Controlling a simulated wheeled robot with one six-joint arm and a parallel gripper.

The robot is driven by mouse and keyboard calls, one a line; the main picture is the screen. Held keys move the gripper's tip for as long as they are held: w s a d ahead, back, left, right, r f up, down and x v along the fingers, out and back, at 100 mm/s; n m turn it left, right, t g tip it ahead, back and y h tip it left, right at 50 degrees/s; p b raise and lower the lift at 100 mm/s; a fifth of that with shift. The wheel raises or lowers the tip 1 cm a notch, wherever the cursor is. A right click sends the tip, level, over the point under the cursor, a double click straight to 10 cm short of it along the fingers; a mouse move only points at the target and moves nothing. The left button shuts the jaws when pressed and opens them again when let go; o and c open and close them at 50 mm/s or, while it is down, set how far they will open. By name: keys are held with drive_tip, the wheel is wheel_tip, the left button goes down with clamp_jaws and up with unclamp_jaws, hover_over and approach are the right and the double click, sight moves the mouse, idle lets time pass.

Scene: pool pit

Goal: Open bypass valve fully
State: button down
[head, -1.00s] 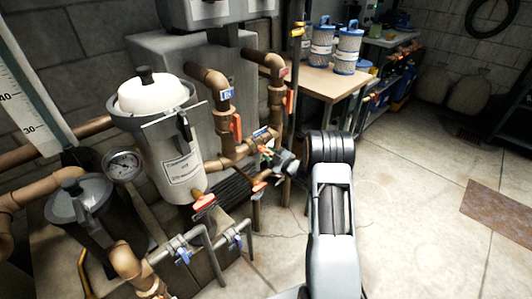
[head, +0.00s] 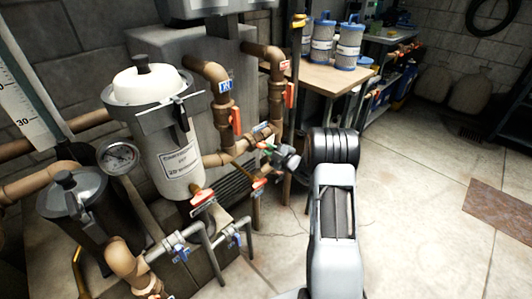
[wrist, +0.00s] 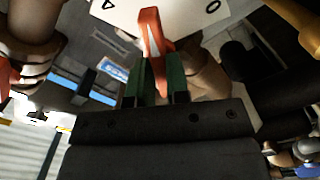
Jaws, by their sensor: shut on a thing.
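The bypass valve appears to be the one on the horizontal copper pipe (head: 238,155), near a small blue label (head: 262,128); it is small and partly hidden by my gripper in the head view. Its orange-red lever handle (wrist: 151,32) shows clearly in the wrist view. My gripper (wrist: 158,82) has green finger pads on both sides of the handle's lower part and is shut on it. In the head view my gripper (head: 265,147) reaches in from the right against the pipework. A white plate (wrist: 185,14) with black markings lies behind the handle.
Other red-orange handles (head: 236,120) sit on the upright pipes close to my gripper. A white-lidded filter canister (head: 165,140) stands to the left. Blue-handled valves (head: 180,250) are below. A wooden table (head: 312,75) stands behind. The floor to the right is mostly open.

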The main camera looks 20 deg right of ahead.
drive_tip(key=n+b, duration=0.6)
drive_tip(key=b, duration=0.3)
drive_tip(key=shift+f+n+b, duration=0.1)
drive_tip(key=shift+n+b, duration=0.25)
drive_tip(key=shift+n, duration=0.05)
drive_tip(key=c, duration=1)
unclamp_jaws()
drive_tip(key=b+v, duration=0.1)
drive_tip(key=v, duration=0.6)
